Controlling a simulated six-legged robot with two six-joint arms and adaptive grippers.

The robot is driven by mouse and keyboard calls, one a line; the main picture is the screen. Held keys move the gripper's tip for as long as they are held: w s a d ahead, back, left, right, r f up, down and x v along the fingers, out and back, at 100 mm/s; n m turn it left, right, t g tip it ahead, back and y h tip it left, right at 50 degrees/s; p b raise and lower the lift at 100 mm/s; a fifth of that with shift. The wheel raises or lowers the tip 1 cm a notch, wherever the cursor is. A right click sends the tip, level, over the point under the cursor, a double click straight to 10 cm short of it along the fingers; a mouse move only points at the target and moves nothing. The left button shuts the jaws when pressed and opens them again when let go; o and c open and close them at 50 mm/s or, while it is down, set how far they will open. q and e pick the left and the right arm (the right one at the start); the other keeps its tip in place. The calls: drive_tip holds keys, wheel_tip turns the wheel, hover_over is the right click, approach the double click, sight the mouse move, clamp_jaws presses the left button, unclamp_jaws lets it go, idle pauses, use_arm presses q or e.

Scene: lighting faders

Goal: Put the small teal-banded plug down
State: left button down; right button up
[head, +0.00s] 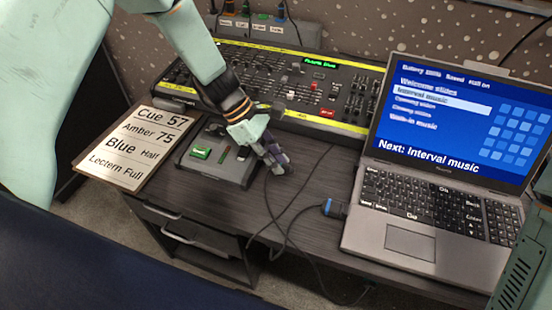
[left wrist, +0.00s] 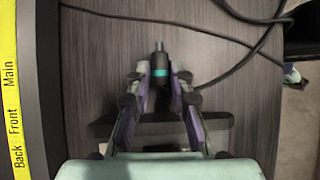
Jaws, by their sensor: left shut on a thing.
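The small teal-banded plug (left wrist: 160,60) shows in the left wrist view as a short dark plug with a teal ring and a narrow metal tip. It sits between the two fingers of my left gripper (left wrist: 160,80), which is shut on it. In the head view my left gripper (head: 279,163) is over the dark desk (head: 305,178), just right of the small grey box with a green button (head: 201,153). The plug cannot be made out there. Whether it touches the desk is unclear. My right gripper is not in view.
A mixing desk (head: 300,88) with yellow strips stands behind my gripper. An open laptop (head: 410,238) is at right, with a blue-banded plug (head: 328,207) beside it. Dark cables (head: 268,205) cross the desk. A cue card (head: 135,148) lies at left.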

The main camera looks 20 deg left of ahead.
use_arm(q)
drive_tip(key=shift+f, duration=0.1)
drive_tip(key=shift+s+f, duration=0.1)
drive_tip(key=shift+f, duration=0.15)
drive_tip(key=c, duration=1.2)
unclamp_jaws()
drive_tip(key=shift+r, duration=0.1)
drive_tip(key=shift+r, duration=0.3)
drive_tip(key=p+v, duration=0.3)
drive_tip(key=v, duration=0.8)
drive_tip(key=shift+r, duration=0.15)
drive_tip(key=shift+a+r, duration=0.3)
